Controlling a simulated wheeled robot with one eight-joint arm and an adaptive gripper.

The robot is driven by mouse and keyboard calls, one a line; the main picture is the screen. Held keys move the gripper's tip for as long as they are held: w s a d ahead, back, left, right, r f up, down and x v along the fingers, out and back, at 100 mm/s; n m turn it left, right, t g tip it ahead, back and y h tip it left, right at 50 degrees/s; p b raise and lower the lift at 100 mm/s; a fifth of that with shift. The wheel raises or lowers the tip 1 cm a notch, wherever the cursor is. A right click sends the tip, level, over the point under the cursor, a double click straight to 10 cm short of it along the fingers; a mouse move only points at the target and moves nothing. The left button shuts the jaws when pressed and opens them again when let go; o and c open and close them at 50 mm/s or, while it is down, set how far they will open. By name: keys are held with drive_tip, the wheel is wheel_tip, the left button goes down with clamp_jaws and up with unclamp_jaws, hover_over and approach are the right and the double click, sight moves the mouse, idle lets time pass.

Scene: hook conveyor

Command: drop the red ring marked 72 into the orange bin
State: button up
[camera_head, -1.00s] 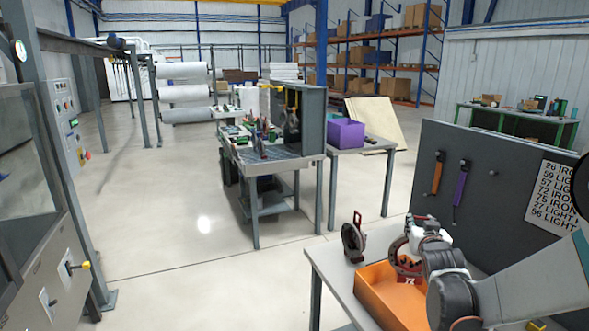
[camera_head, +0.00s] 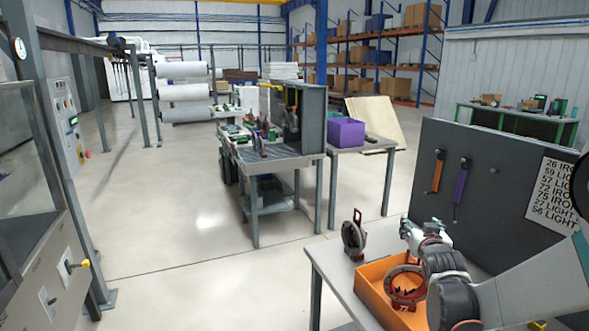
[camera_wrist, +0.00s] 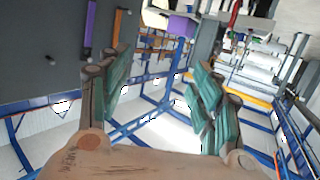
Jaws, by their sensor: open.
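A red and dark ring (camera_head: 404,287) is inside the orange bin (camera_head: 372,300) on the grey table in the head view. A pale mark shows on its lower part, too small to read. The ring seems to lean against the inside of the bin, and my arm hides the bin's right side. My gripper (camera_head: 422,230) is above and behind the bin, apart from the ring. In the wrist view my gripper (camera_wrist: 160,92) has its green-padded fingers spread wide with nothing between them.
Another red and dark ring-shaped piece (camera_head: 354,236) stands upright on the table left of the bin. A dark panel (camera_head: 490,215) rises behind, with an orange strip (camera_head: 437,175), a purple strip (camera_head: 460,187) and a printed list (camera_head: 555,197). The floor to the left is clear.

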drive_tip(key=v, duration=1.1)
drive_tip(key=shift+s, duration=0.3)
drive_tip(key=shift+r, duration=0.1)
drive_tip(key=s+a+f+n+g+y, duration=0.1)
drive_tip(key=s+a+g, duration=0.3)
drive_tip(key=s, duration=0.8)
drive_tip(key=s+a+f+n+g+y, duration=0.1)
drive_tip(key=s+a+f+g+y, duration=0.1)
drive_tip(key=s+a, duration=0.6)
drive_tip(key=s+f+g, duration=0.1)
drive_tip(key=s+g, duration=0.1)
drive_tip(key=s, duration=0.2)
drive_tip(key=shift+s+n+y, duration=0.25)
drive_tip(key=shift+n+y, duration=0.15)
